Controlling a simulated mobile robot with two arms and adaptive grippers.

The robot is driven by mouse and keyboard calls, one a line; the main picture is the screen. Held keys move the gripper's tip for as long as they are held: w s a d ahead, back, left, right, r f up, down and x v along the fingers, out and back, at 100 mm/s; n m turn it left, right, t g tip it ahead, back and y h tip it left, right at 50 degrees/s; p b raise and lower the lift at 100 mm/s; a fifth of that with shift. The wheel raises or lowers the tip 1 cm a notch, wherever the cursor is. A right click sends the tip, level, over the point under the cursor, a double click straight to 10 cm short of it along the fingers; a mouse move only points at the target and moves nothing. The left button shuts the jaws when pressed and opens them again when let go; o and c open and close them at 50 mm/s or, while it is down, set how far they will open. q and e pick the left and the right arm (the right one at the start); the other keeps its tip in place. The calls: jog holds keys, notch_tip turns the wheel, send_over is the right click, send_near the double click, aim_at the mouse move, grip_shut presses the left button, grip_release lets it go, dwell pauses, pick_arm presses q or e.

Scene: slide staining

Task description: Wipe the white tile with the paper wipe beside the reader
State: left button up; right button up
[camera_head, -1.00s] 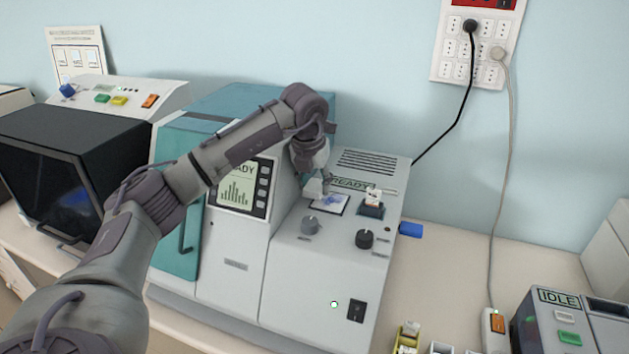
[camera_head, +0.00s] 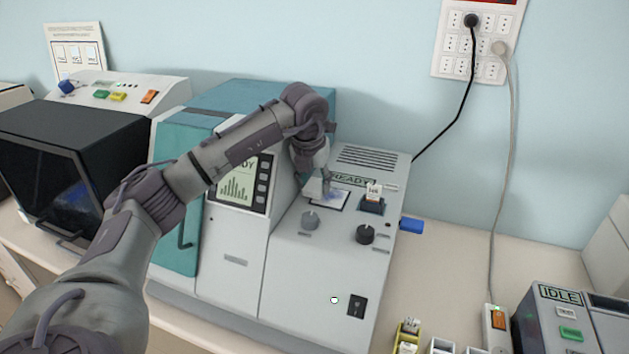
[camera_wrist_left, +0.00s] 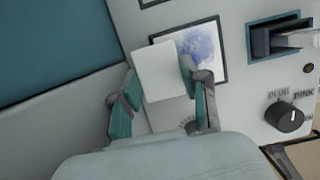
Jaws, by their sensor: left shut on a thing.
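My left gripper (camera_head: 325,186) is over the sloped top panel of the reader. In the left wrist view its teal fingers (camera_wrist_left: 159,82) are shut on the paper wipe (camera_wrist_left: 158,68), a plain white square. The white tile (camera_wrist_left: 211,72) has a dark frame and a blue-purple smear on it. The wipe covers the tile's left part, and the smear shows to the right of the wipe. Whether the wipe touches the tile I cannot tell. In the head view the tile (camera_head: 318,204) shows partly below the gripper.
The reader's panel carries a dark slide holder (camera_head: 372,205) and a black knob (camera_head: 366,235) right of the tile, and a grey knob (camera_head: 310,220) below it. A blue object (camera_head: 412,226) lies at the reader's right side. The teal cover (camera_head: 178,200) is at left.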

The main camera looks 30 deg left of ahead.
pick_arm(q)
jog(key=shift+f, duration=0.5)
jog(key=shift+d, duration=0.1)
